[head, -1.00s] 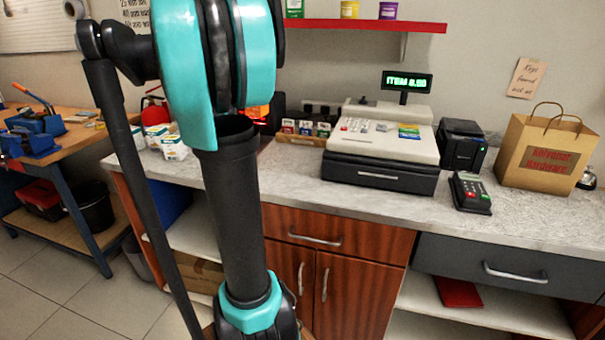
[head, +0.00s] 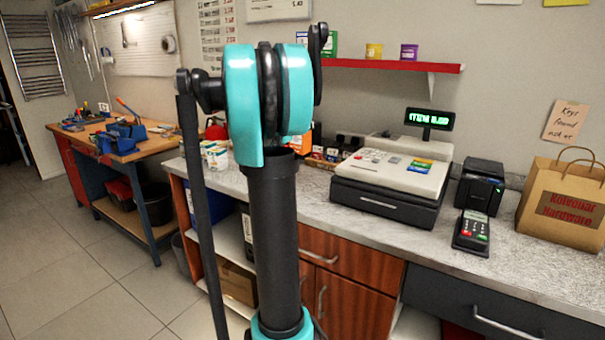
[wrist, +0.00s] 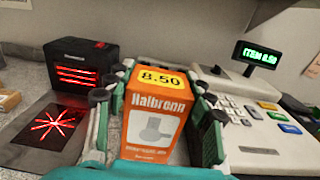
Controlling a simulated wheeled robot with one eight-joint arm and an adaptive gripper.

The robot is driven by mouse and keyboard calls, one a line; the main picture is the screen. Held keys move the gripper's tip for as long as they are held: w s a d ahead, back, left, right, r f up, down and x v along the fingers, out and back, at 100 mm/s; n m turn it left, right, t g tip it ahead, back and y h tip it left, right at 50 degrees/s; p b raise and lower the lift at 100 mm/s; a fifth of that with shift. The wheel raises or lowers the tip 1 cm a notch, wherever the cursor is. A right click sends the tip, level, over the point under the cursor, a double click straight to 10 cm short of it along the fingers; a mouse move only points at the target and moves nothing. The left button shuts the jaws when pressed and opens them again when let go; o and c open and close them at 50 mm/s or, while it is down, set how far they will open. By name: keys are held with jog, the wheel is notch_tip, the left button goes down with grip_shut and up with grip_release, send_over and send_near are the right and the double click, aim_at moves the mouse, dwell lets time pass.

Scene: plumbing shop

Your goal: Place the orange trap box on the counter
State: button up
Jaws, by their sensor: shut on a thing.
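The orange trap box (wrist: 153,115) is upright between the two fingers of my gripper (wrist: 157,100) in the wrist view, which is shut on it. It has a white panel with a grey trap picture and a yellow 8.50 label on top. An orange patch of it (head: 301,142) shows behind my arm in the head view; the gripper itself is hidden there. The grey stone-look counter (head: 400,233) runs below the register. I cannot tell whether the box's bottom touches the counter.
The cash register (head: 390,185) is right of the box, and a black scanner (wrist: 80,70) with red lines is left of it. A card terminal (head: 471,232), a black printer (head: 480,187) and a paper bag (head: 562,205) stand further right. Small white boxes (head: 214,155) stand left.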

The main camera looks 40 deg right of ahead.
notch_tip(320, 180, down, 16)
jog(key=shift+r, duration=0.2)
jog(key=shift+f, duration=0.1)
dwell(0.3)
jog(key=o, duration=1.3)
